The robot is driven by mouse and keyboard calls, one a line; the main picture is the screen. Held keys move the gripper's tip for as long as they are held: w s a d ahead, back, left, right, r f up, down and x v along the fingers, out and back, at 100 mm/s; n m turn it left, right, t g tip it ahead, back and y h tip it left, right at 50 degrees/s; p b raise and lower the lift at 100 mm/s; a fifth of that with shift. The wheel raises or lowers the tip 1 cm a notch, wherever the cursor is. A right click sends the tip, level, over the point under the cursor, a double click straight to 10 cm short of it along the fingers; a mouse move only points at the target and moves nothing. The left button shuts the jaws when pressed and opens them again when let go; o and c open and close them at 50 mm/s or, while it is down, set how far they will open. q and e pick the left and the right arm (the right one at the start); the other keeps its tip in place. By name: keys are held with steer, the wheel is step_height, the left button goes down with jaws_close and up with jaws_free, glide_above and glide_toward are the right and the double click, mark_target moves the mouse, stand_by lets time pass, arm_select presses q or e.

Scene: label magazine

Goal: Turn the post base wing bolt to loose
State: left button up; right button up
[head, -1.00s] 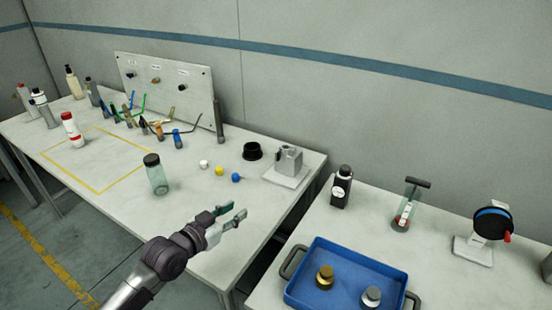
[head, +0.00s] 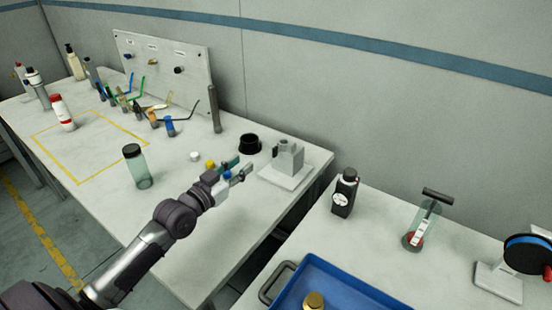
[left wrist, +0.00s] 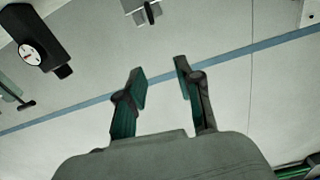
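The post base (head: 289,157) is a grey block on a pale square plate (head: 284,179) near the table's right end. A small dark part (head: 275,151) shows at the block's left side; I cannot tell whether it is the wing bolt or how it is turned. My left gripper (head: 240,168) is just left of the post base and apart from it, open and empty. In the left wrist view its fingers (left wrist: 161,78) are spread, and the block (left wrist: 147,12) shows beyond them at the top edge, partly cut off. My right gripper is out of view.
A black ring-shaped cup (head: 249,144) stands behind my left gripper. White, yellow and blue balls (head: 195,156) lie close by it, and a clear jar (head: 137,168) stands further left. A gap separates this table from the right one, which holds a black bottle (head: 344,193) and blue tray (head: 296,277).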

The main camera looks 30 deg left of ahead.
mark_target(273, 153)
arm_select(q)
step_height(273, 153, down, 5)
steer(key=b, duration=0.4)
steer(key=w, duration=0.4)
steer(key=w+d, duration=0.1)
steer(key=w, duration=0.4)
steer(key=w+d, duration=0.1)
steer(key=w, duration=0.4)
jaws_close()
